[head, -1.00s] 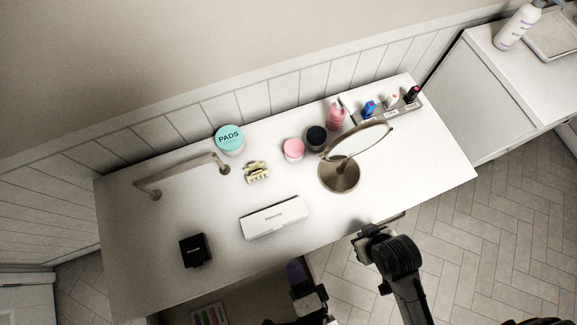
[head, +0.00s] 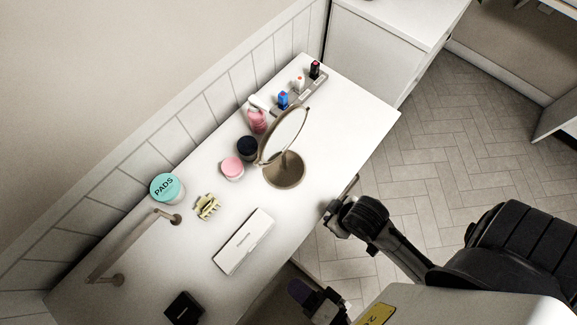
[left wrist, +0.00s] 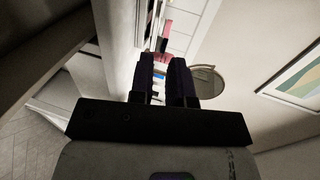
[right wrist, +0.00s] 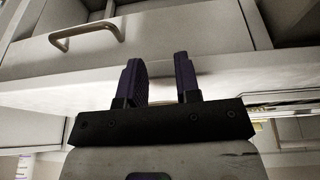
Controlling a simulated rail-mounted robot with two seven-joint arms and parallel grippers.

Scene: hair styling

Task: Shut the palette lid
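A long white case (head: 243,242) with small lettering lies on the white table near its front edge, and it looks shut. A small black square item (head: 184,308) lies at the lower left. I cannot tell which is the palette or whether the black one is open. My left gripper (head: 299,291) is just off the table's front edge, empty, its dark purple fingers apart in the left wrist view (left wrist: 162,82). My right gripper (head: 332,216) is off the front edge farther right, beside a drawer handle. In the right wrist view (right wrist: 161,80) its fingers are apart and empty.
A round mirror on a stand (head: 284,168), pink jar (head: 232,168), dark jar (head: 247,147), teal pads tub (head: 167,187) and yellow claw clip (head: 207,207) stand toward the back. A drawer handle (right wrist: 86,34) shows ahead of my right gripper.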

